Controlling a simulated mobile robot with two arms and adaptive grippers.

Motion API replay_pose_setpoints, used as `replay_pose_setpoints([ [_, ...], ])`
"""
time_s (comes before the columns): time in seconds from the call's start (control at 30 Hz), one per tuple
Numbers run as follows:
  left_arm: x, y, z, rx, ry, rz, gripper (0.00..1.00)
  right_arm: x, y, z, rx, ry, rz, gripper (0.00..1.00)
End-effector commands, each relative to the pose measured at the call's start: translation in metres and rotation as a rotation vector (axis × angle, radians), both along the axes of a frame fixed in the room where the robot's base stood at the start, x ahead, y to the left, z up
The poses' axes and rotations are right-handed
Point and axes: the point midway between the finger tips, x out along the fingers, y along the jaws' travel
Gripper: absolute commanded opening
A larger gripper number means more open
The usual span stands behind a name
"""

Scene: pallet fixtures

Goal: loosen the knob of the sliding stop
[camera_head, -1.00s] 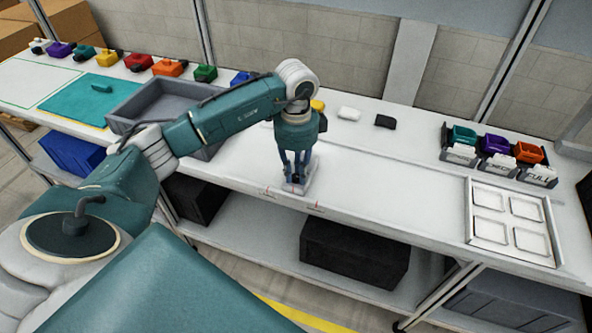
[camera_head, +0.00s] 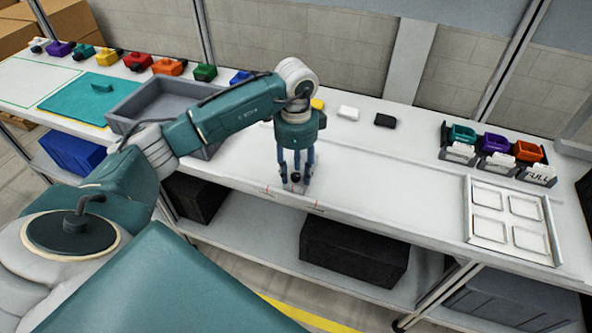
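My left gripper (camera_head: 296,183) points straight down near the front edge of the workbench. Its slim blue-grey fingers are spread apart. A small round black knob (camera_head: 296,178) shows between the fingers, with a little room on both sides, so the gripper looks open around it. The light stop body (camera_head: 297,189) under the knob is mostly hidden by the fingers and blends with the white bench. Red marks lie on the bench edge on both sides of it. My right gripper is not in view.
A grey tray (camera_head: 150,97) stands left of the gripper, under my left arm. A white pallet with square pockets (camera_head: 468,222) lies at the right. Small coloured bins (camera_head: 462,134) stand behind it. Coloured parts line the back left.

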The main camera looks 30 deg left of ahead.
Motion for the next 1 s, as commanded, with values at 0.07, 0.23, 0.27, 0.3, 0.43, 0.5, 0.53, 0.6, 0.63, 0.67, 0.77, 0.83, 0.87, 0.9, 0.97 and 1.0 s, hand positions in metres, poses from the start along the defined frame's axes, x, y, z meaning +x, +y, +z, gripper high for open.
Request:
replay_pose_setpoints([
  [0.07, 0.000, 0.000, 0.000, 0.000, 0.001, -0.001, 0.38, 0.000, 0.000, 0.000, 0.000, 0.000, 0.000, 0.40],
  [0.23, 0.000, 0.000, 0.005, 0.001, 0.000, -0.001, 0.38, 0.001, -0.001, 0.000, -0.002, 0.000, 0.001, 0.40],
  [0.27, 0.000, 0.000, 0.008, 0.001, 0.000, -0.001, 0.38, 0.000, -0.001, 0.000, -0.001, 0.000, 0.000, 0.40],
  [0.3, 0.001, 0.000, 0.013, 0.000, -0.002, -0.001, 0.38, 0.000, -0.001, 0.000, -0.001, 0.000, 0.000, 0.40],
  [0.43, 0.001, 0.000, 0.038, 0.000, -0.004, -0.001, 0.38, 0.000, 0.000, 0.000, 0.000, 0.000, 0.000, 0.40],
  [0.5, 0.001, 0.000, 0.054, 0.000, -0.004, -0.001, 0.38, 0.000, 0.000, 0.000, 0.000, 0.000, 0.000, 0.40],
  [0.53, 0.001, 0.000, 0.061, 0.000, -0.004, -0.001, 0.38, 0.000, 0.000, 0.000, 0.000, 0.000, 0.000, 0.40],
  [0.6, 0.001, 0.000, 0.076, 0.000, -0.004, -0.002, 0.38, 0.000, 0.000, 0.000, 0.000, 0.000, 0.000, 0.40],
  [0.63, 0.001, 0.000, 0.081, 0.000, -0.004, -0.002, 0.38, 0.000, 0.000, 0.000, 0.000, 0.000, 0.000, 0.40],
  [0.67, 0.001, 0.000, 0.087, 0.000, -0.004, -0.002, 0.38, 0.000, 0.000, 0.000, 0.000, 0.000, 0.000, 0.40],
  [0.77, 0.001, 0.000, 0.103, 0.001, -0.003, -0.001, 0.38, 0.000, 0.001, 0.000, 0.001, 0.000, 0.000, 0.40],
  [0.83, 0.000, 0.000, 0.111, 0.000, -0.001, 0.000, 0.38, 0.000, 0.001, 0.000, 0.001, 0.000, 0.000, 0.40],
  [0.87, 0.000, 0.000, 0.113, 0.000, -0.001, 0.000, 0.38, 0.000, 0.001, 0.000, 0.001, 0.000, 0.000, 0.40],
  [0.9, 0.000, 0.000, 0.116, 0.000, 0.000, 0.000, 0.38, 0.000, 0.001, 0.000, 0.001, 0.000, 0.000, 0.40],
  [0.97, 0.000, 0.000, 0.119, 0.000, 0.000, 0.000, 0.38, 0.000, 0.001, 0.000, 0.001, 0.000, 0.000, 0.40],
  [1.0, 0.000, 0.000, 0.119, 0.000, 0.000, 0.000, 0.38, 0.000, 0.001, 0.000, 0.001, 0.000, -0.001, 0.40],
])
